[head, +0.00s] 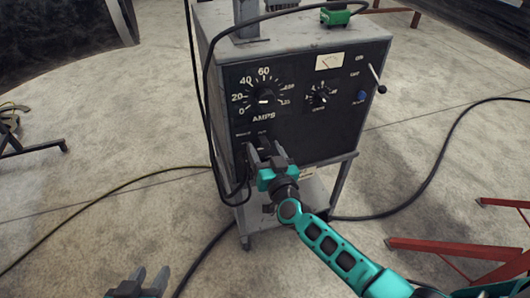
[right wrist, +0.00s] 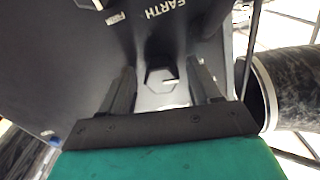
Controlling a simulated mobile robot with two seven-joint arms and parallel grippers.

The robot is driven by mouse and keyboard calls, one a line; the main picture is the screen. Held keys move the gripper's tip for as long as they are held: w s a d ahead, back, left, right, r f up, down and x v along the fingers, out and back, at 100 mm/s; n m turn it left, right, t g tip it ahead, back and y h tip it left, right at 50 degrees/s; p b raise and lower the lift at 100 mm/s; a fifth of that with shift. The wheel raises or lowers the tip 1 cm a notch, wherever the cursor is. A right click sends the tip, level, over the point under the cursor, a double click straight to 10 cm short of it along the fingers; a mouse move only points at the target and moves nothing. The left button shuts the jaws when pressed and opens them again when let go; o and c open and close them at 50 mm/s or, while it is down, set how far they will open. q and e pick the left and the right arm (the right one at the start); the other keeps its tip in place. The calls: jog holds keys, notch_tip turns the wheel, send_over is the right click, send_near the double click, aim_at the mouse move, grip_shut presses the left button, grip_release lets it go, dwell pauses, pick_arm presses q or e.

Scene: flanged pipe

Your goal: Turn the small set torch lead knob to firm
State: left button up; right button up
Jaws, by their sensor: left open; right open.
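The welding set (head: 330,125) is a grey cabinet with a black front panel. My right gripper (head: 266,153) is at the panel's lower left and hides the knobs there in the head view. In the right wrist view, a dark hexagonal knob (right wrist: 160,80) with a white pointer line lies between the open fingers of my right gripper (right wrist: 162,72). Gaps show between knob and fingers. The labels FIRM (right wrist: 116,18) and EARTH (right wrist: 166,11) are above it. My left gripper (head: 140,284) is open and empty at the bottom left.
The panel also has an AMPS dial (head: 264,98), a smaller dial (head: 319,97), a meter (head: 329,62), a blue button (head: 361,96) and a lever (head: 377,78). A black cable hangs down the cabinet's left side. Red steel legs (head: 450,250) stand at the right.

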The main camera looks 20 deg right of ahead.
jog(key=shift+c, duration=0.2)
jog(key=c, duration=1)
pick_arm(q)
jog(key=shift+r, duration=0.1)
pick_arm(e)
jog(key=shift+m, duration=0.4)
jog(key=m, duration=0.6)
jog(key=shift+a, duration=0.15)
jog(key=m+b, duration=0.1)
jog(key=m, duration=0.3)
jog(key=shift+r, duration=0.1)
pick_arm(q)
jog(key=shift+w+d+f+b, duration=0.1)
jog(key=shift+d+f+b, duration=0.1)
jog(key=shift+f+b, duration=0.25)
pick_arm(e)
jog(key=m, duration=0.4)
jog(key=shift+r+m, duration=0.1)
jog(key=shift+m, duration=0.3)
